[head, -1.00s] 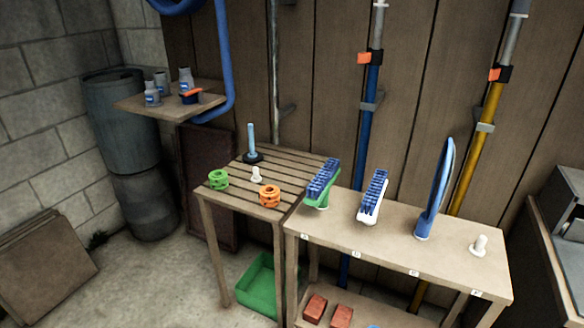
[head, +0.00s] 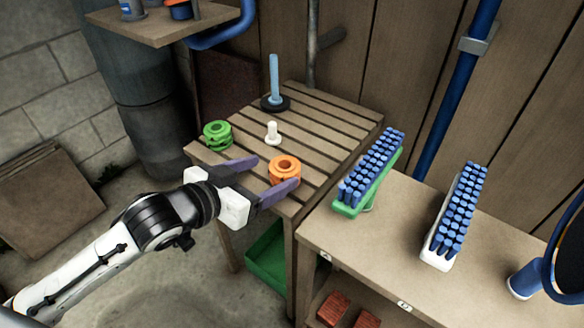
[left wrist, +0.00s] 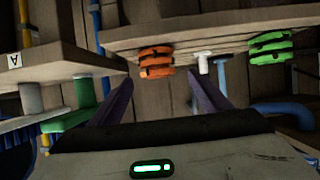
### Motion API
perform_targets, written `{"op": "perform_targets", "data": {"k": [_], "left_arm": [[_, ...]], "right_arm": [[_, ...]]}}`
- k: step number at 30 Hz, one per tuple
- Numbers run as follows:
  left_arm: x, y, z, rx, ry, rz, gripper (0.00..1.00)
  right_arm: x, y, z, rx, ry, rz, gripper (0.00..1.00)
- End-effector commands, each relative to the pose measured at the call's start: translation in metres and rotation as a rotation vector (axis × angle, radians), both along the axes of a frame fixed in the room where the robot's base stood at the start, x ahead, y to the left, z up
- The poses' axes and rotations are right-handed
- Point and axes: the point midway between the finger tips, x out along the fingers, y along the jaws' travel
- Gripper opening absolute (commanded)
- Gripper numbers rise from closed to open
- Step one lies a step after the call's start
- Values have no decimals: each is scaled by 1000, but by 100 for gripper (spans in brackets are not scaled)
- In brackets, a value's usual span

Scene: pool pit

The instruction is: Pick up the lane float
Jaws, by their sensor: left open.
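Two spool-shaped floats are on the slatted wooden table (head: 338,120): an orange float (head: 285,169) near its front edge and a green float (head: 217,135) at its left corner. My left gripper (head: 271,175) is open at the front edge, its purple fingers pointing at the orange float. In the left wrist view, the orange float (left wrist: 156,62) shows ahead, between the directions of the two fingers (left wrist: 162,92), and nothing is held. The green float (left wrist: 270,48) is off to the right there. I cannot tell whether a finger touches the orange float. My right gripper is out of view.
A white peg (head: 273,133) and a blue rod on a black disc (head: 275,95) stand behind the floats. A green brush (head: 370,172) and a white brush (head: 457,215) stand on the bench at right. A green bin (head: 266,255) sits below.

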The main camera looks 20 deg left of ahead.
Motion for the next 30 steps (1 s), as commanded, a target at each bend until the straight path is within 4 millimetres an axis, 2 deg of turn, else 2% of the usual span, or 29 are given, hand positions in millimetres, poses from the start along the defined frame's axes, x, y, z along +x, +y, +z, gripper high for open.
{"op": "perform_targets", "data": {"k": [6, 14, 21, 30], "left_arm": [[29, -10, -11, -3, -3, 1, 71], [48, -18, -21, -1, -3, -1, 71], [76, -30, -37, -1, -3, 0, 71], [84, -33, -40, -1, -3, -1, 71]], "right_arm": [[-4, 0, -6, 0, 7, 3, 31], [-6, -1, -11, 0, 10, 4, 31], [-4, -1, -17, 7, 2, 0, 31], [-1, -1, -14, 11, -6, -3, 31]]}}
